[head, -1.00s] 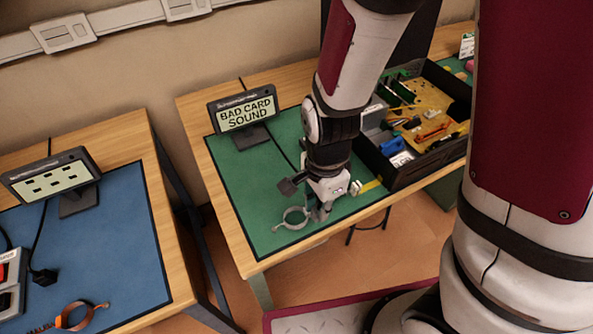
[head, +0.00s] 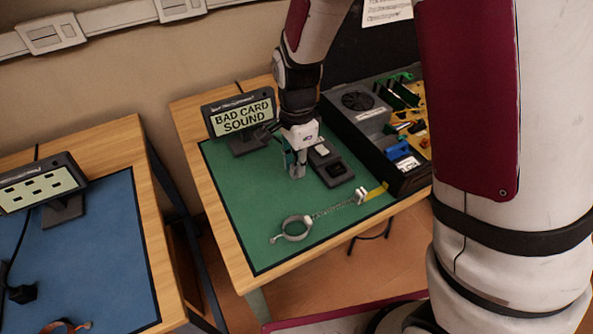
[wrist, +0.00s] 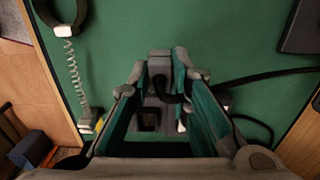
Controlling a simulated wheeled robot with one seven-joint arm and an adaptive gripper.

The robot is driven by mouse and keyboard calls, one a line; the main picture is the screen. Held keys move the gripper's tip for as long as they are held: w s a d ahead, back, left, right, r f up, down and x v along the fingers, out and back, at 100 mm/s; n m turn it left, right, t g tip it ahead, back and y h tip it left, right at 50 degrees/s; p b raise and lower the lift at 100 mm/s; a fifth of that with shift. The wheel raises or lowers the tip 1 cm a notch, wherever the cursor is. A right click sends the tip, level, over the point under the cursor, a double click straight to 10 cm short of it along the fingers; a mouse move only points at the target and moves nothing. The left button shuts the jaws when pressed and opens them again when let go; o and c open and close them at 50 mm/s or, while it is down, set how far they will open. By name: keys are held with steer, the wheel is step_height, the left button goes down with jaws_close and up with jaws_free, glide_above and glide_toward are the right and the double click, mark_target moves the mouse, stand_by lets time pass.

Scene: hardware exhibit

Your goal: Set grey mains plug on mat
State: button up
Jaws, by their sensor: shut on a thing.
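The plug also shows as a grey bit between the fingertips in the head view (head: 297,172). The fingers hide much of it. I cannot tell whether it touches the mat.
The display (head: 240,118) stands just behind. A grey and black box (head: 335,172) lies right of my gripper, and the open computer case (head: 360,125) stands beyond. A wrist strap (head: 295,228) with a coiled cord lies in front. The left front of the green mat is clear.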

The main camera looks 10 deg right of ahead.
steer(key=shift+f, duration=1.75)
steer(key=shift+f, duration=0.1)
steer(key=o, duration=0.9)
step_height(320, 180, up, 12)
steer(key=shift+r+p, duration=0.2)
steer(key=shift+p, duration=0.25)
steer(key=s+d+r+n+t, duration=0.1)
steer(key=s+d+r+n, duration=0.2)
steer(key=s, duration=0.5)
steer(key=s+d+r+n+t, duration=0.1)
steer(key=s+d+r+n, duration=0.3)
steer(key=s+r+n, duration=0.2)
steer(key=s+d+r+n+t, duration=0.1)
steer(key=s+d+r+n, duration=0.2)
steer(key=s, duration=0.7)
steer(key=shift+d+r+n, duration=0.25)
steer(key=shift+r+n, duration=0.6)
steer(key=shift+n, duration=0.35)
